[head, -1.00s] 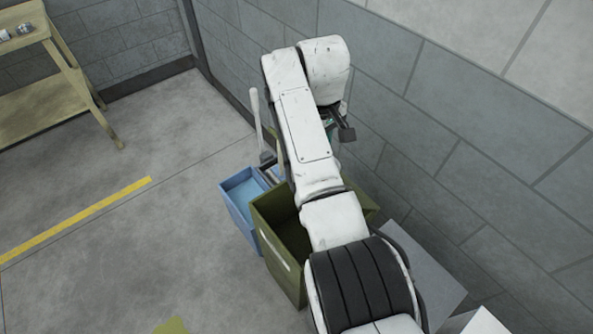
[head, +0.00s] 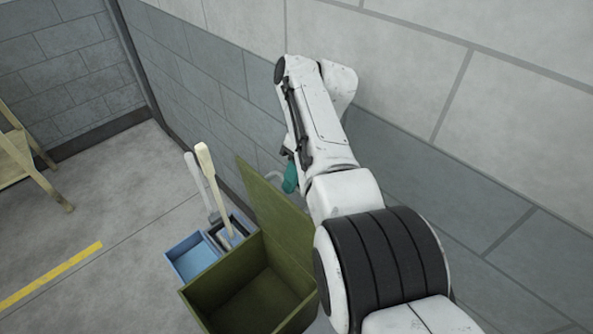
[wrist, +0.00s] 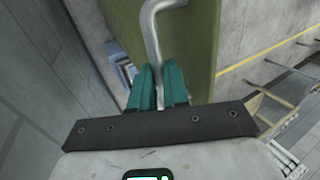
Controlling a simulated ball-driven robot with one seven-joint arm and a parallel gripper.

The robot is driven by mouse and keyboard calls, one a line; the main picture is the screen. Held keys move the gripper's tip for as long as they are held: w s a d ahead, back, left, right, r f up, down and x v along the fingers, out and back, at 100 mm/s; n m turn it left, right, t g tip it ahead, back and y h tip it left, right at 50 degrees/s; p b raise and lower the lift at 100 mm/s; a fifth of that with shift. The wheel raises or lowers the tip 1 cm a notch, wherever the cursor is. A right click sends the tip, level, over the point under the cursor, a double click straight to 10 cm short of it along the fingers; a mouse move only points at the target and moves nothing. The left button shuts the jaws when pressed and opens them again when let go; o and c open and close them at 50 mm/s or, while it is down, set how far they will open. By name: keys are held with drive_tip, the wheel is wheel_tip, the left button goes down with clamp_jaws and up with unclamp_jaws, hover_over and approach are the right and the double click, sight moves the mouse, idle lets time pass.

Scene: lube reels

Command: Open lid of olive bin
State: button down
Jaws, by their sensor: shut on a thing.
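The olive bin (head: 225,283) stands on the floor by the wall. Its olive lid (head: 272,212) stands raised at the bin's wall side, and the bin's inside shows empty. In the wrist view the lid (wrist: 205,45) fills the upper middle, with a bent grey metal handle (wrist: 152,30) on it. My gripper (wrist: 158,84) has teal fingers shut on the lower end of this handle. In the head view the teal fingers (head: 290,178) show behind the lid's upper edge, partly hidden by my arm.
Blue bins (head: 190,257) with a white and a cream long-handled tool (head: 212,180) stand just left of the olive bin. The grey block wall (head: 420,110) is close behind the lid and my arm. A wooden table (head: 30,160) is far left.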

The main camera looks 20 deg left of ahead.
drive_tip(key=shift+d+f, duration=0.4)
drive_tip(key=shift+f, duration=0.2)
drive_tip(key=c, duration=1.2)
unclamp_jaws()
drive_tip(key=shift+w, duration=0.2)
drive_tip(key=shift+o, duration=0.4)
drive_tip(key=shift+r, duration=0.15)
drive_tip(key=shift+a, duration=0.1)
